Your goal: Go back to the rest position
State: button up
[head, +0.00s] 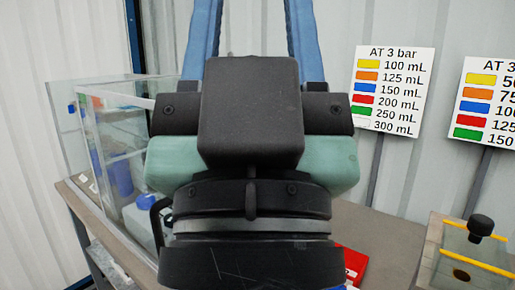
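My gripper is not in view. A large black and teal body fills the middle of the head view at close range and hides what lies behind it. The task names no other object, and I cannot tell from this view what the gripper holds, if anything.
A clear-walled tank (112,150) with blue items inside stands on a grey-brown bench (378,232) at left. A red object (354,264) shows beside the central body. A plate with yellow bars and a black knob (481,226) is at right. Colour-chart signs (392,90) stand behind.

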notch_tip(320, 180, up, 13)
jog(key=p, duration=1.1)
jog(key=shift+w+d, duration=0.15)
